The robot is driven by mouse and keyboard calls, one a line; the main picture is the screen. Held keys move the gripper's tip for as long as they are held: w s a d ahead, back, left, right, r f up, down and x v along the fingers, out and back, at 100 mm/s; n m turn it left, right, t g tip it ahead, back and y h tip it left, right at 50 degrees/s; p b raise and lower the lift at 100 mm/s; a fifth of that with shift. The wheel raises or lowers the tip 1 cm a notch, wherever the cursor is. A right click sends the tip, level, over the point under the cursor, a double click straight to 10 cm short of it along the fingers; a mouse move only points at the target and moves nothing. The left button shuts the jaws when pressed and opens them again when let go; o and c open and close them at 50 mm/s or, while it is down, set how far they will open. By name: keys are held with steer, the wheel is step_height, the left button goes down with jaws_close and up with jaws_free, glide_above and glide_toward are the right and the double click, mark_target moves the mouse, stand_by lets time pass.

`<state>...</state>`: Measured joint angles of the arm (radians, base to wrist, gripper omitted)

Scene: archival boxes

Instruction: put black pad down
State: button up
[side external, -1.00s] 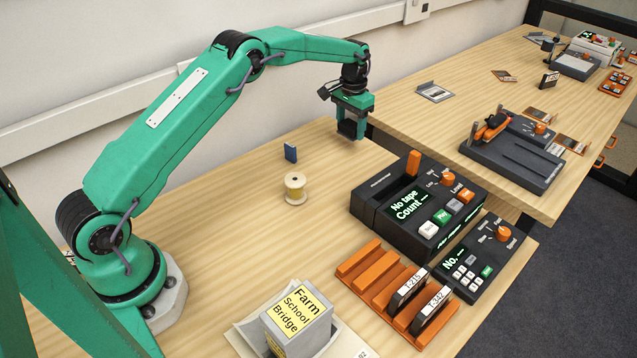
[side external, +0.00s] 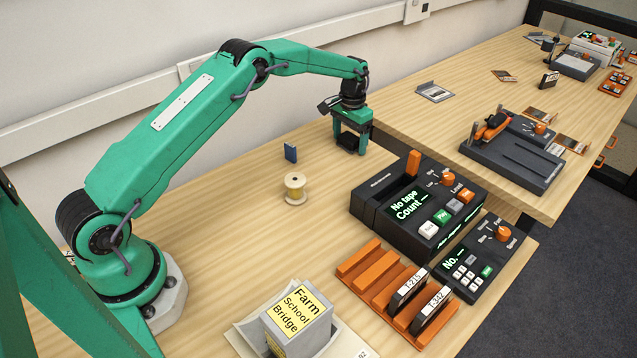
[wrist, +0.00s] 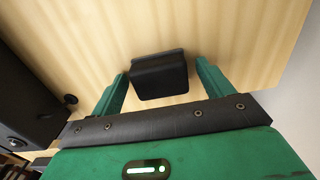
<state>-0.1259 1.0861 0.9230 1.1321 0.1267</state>
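The black pad (side external: 349,143) is a small dark block on the wooden table near its far edge. It also shows in the wrist view (wrist: 158,75), lying on the wood. My gripper (side external: 350,148) is low over the table with its two green fingers apart, one on each side of the pad. In the wrist view, my gripper (wrist: 162,85) shows a gap between the pad and the right finger; the left finger is very close to the pad's left edge. The pad's underside is hidden.
A small blue block (side external: 290,152) and a thread spool (side external: 295,188) stand to the left. A black tape counter (side external: 420,207) stands to the right, with an orange rack (side external: 367,262) in front. Bare wood lies around the spool.

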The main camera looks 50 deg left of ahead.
mark_target(350, 137)
stand_by(0.3)
step_height(350, 137, up, 12)
steer(key=shift+r, duration=0.2)
stand_by(0.6)
stand_by(0.5)
steer(key=s+d+r+t, duration=0.1)
steer(key=s+d+r, duration=0.2)
steer(key=s+r, duration=0.5)
steer(key=s+d+r+t, duration=0.2)
steer(key=s+r, duration=0.7)
steer(key=s+d+f+t, duration=0.1)
steer(key=s+f, duration=0.1)
steer(key=s, duration=0.9)
steer(key=s+d+f+t, duration=0.1)
steer(key=s+d+f, duration=0.1)
steer(key=s, duration=1)
steer(key=shift+s+f+t, duration=0.3)
steer(key=shift+f, duration=0.15)
